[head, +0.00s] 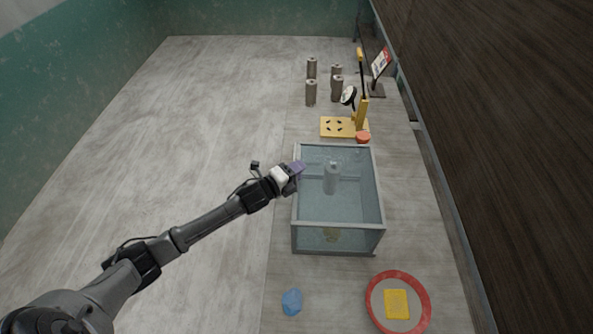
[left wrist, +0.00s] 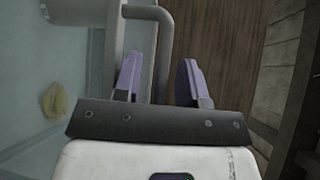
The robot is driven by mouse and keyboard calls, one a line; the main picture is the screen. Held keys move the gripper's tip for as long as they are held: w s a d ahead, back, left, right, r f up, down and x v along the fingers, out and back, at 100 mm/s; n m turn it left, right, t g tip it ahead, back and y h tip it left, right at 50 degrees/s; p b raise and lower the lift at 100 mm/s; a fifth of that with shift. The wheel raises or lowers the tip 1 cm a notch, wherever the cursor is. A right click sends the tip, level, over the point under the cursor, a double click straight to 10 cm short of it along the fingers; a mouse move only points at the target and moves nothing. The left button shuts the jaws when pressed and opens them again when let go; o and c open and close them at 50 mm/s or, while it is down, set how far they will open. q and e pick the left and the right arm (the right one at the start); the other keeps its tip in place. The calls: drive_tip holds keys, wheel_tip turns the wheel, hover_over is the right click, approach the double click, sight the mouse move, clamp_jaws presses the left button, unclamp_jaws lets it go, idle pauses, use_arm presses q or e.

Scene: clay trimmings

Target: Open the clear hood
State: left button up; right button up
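The clear hood (head: 364,212) is a box with see-through panels and a grey frame, on the counter; it looks shut. Inside are a grey cylinder (head: 332,178) and a yellowish lump (head: 331,235). The lump also shows through the panel in the left wrist view (left wrist: 55,98). My left gripper (head: 299,168) is at the hood's left edge. In the left wrist view its purple fingers (left wrist: 160,80) are apart, with a bent grey handle bar (left wrist: 165,45) reaching between them; a gap shows beside the right finger. My right gripper is not in view.
A blue lump (head: 291,301) and a red-rimmed round tray (head: 423,291) with a yellow sponge-like block (head: 397,304) lie in front. Behind stand a yellow press-like stand (head: 361,112), an orange-red piece (head: 363,137) and several grey cylinders (head: 311,92). A dark wall is at right.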

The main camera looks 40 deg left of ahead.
use_arm(q)
drive_tip(key=shift+c, duration=0.2)
clamp_jaws()
idle(0.5)
